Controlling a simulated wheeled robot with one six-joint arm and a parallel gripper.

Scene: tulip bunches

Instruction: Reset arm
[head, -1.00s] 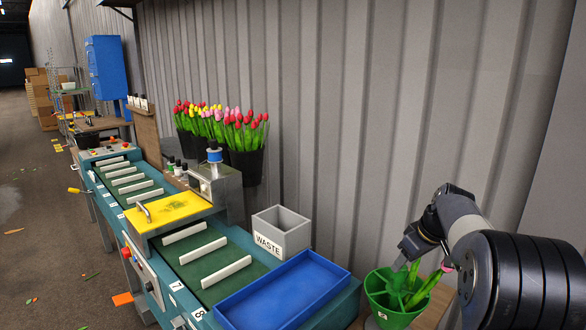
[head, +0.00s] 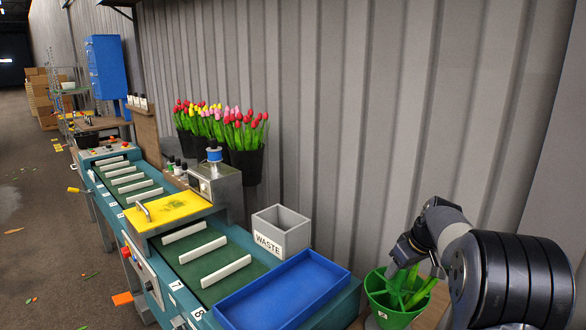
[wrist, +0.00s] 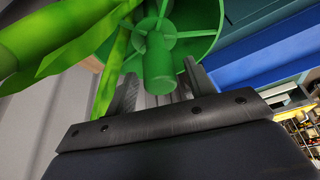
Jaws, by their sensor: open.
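My gripper (head: 396,268) is at the right in the head view, over the rim of a green bucket (head: 388,312). Green leaves and stems (head: 410,290) stand in the bucket, and the arm hides part of them. In the wrist view the two dark fingers of my gripper (wrist: 165,88) are apart, with nothing clamped between them.
A blue tray (head: 325,270) sits at the conveyor's near end, left of the bucket. A grey WASTE bin (head: 283,232) stands behind it. The green conveyor (head: 200,262) with white dividers runs away left. Dark buckets of tulips (head: 247,165) stand by the corrugated wall.

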